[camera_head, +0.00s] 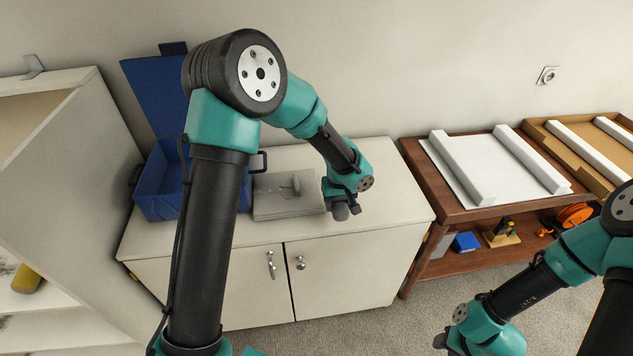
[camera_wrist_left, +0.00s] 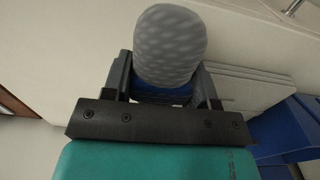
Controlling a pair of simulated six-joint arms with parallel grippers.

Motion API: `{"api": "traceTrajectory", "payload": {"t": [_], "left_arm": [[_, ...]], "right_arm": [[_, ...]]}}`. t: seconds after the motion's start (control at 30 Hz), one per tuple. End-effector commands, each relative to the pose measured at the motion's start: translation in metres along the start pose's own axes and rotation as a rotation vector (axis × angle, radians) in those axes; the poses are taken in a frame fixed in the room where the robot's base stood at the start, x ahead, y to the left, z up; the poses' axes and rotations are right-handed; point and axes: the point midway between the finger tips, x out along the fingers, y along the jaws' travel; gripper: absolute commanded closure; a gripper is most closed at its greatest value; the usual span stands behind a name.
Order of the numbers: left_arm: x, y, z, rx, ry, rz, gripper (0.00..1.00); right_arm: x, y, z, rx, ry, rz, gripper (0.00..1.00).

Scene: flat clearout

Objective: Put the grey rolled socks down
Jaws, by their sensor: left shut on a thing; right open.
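The grey rolled socks (camera_wrist_left: 170,45) are a speckled grey bundle between the fingers of my left gripper (camera_wrist_left: 165,85) in the left wrist view. In the head view the left gripper (camera_head: 343,203) points down over the white cabinet top (camera_head: 385,200), with the socks (camera_head: 341,212) showing as a dark grey lump at its tip. I cannot tell whether the socks touch the cabinet top. My right gripper (camera_head: 445,342) is low at the right, above the carpet, and holds nothing that I can see.
A flat grey stack (camera_head: 285,205) lies just left of the left gripper. An open blue box (camera_head: 160,205) with its lid up stands further left. A wooden bench (camera_head: 425,165) with white padded strips stands right. The cabinet top right of the gripper is clear.

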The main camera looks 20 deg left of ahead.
Motion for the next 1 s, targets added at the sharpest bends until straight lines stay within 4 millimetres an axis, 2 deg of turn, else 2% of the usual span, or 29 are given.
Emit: {"api": "traceTrajectory", "payload": {"t": [0.2,0.6,0.8,1.0], "left_arm": [[0.005,0.011,-0.042,-0.003,0.001,0.0,0.71],[0.012,0.028,-0.111,-0.003,0.0,0.0,0.71],[0.013,0.032,-0.129,-0.001,-0.001,-0.001,0.71],[0.013,0.033,-0.13,0.0,-0.001,0.0,0.71]], "right_arm": [[0.0,0.0,0.0,0.0,0.0,0.0,0.57],[0.0,0.0,0.0,0.0,0.0,0.0,0.57],[0.0,0.0,0.0,0.0,0.0,0.0,0.57],[0.0,0.0,0.0,0.0,0.0,0.0,0.57]]}}
